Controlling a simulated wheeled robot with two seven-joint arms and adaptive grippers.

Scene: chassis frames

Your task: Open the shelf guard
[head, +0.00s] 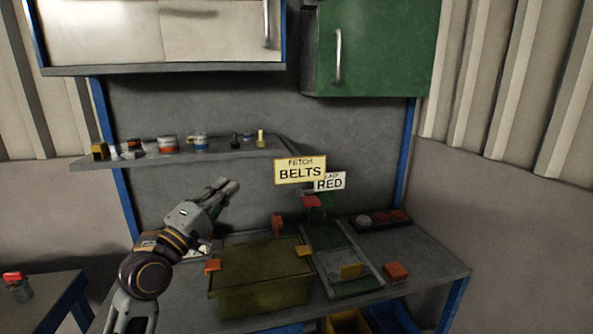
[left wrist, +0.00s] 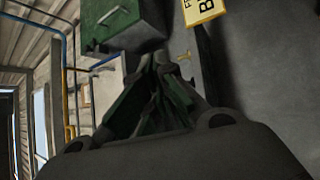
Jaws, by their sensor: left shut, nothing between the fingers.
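A grey wall shelf (head: 190,155) at the left carries small jars, tins and bottles along its top. I cannot make out a separate guard on it for certain. My left gripper (head: 230,185) is below the shelf's right part, over the back of the bench, pointing up and right. It is shut and empty, apart from the shelf in the picture. In the left wrist view its fingers (left wrist: 165,60) come together, with a green cabinet (left wrist: 122,24) beyond them. My right gripper is not in view.
Signs reading BELTS (head: 300,170) and RED (head: 329,181) show right of the gripper. A white cabinet (head: 160,32) and the green cabinet (head: 378,45) hang above.

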